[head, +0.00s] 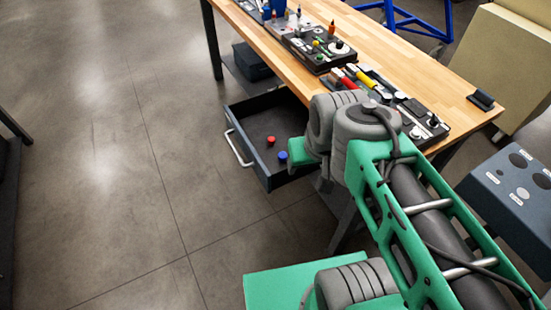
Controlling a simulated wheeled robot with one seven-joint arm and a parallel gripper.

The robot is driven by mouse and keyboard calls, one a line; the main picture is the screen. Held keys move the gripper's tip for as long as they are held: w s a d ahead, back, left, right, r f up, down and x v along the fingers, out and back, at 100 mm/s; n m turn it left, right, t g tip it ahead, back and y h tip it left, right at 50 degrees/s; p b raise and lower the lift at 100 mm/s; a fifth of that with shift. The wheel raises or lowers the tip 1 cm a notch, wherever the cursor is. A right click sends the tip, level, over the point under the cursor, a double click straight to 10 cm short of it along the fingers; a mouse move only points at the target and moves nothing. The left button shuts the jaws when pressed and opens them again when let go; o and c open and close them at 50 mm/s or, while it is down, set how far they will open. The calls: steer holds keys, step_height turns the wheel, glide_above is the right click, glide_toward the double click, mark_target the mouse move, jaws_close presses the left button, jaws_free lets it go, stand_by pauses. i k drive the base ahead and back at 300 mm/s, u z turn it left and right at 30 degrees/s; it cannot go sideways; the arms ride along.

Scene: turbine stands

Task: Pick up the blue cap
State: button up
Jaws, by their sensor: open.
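A small blue cap (283,156) sits in the open drawer (236,126) under the workbench, near the drawer's front right corner. A small red cap (271,140) is just behind it in the same drawer. My green and grey arm reaches in from the lower right, and its grey joints stand just right of the drawer. A green part of the arm is close to the right of the blue cap in the picture. My gripper does not show; it is hidden behind the arm or out of sight.
The wooden workbench (385,50) carries black tool trays, with red and yellow handled tools (345,80). The drawer has a light handle (238,150) at its front. The concrete floor (120,170) at left is clear.

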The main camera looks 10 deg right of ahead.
mark_target(282, 156)
steer(key=u, duration=1.4)
steer(key=i, duration=1.7)
steer(key=z, duration=1.6)
